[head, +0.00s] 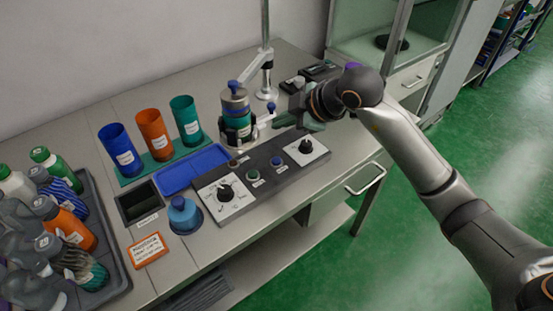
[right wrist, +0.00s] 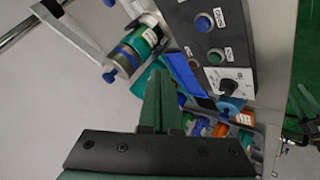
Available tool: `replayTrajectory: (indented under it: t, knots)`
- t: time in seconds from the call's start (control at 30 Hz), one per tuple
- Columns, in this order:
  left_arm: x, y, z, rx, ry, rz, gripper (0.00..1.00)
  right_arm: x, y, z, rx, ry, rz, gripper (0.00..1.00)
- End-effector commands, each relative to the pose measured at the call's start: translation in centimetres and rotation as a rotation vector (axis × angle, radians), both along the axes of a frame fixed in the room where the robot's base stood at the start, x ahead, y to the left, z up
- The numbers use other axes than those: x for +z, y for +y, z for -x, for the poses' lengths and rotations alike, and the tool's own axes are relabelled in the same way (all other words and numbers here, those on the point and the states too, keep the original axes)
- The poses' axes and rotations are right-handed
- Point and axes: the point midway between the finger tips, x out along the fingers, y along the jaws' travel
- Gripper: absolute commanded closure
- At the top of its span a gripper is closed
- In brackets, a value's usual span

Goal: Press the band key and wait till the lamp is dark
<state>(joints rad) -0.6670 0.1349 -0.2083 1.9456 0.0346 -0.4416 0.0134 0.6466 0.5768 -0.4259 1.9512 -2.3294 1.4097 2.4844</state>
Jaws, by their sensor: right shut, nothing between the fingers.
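A dark control panel (head: 262,171) lies along the table's front edge. It carries a green key (head: 253,175) and a blue key (head: 276,161) between two knobs on white plates. The blue key (right wrist: 202,23) and green key (right wrist: 215,56) also show in the right wrist view; their labels are too small to read. A small reddish-brown spot (head: 233,163) behind the panel's left half may be the lamp; I cannot tell whether it is lit. My right gripper (head: 296,108) is shut and empty, above and behind the panel's right end, apart from the keys. My left gripper is out of view.
A teal container with a blue top (head: 237,112) stands in the applicator behind the panel, beside a metal post (head: 265,45). Blue, orange and teal cups (head: 154,134), a blue tray (head: 190,168) and a crate of bottles fill the left side.

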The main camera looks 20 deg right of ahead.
Motion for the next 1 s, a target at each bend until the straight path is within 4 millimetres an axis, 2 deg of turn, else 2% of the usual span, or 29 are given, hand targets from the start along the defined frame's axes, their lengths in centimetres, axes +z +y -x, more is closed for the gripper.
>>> replayTrajectory:
  t: [0.23, 0.5, 0.7, 1.0]
  knots:
    - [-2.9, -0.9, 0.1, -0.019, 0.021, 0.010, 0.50, -3.8, 0.0, 0.0, 0.001, 0.002, 0.001, 1.00]
    - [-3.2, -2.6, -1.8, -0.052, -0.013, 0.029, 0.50, -7.1, 0.0, 0.0, 0.000, 0.002, -0.001, 1.00]
    - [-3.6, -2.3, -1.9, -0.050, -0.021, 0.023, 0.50, -8.4, 0.0, 0.0, 0.002, 0.001, -0.001, 1.00]
    - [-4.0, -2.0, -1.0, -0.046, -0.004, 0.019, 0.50, -8.5, 0.0, 0.0, 0.002, 0.001, -0.001, 1.00]
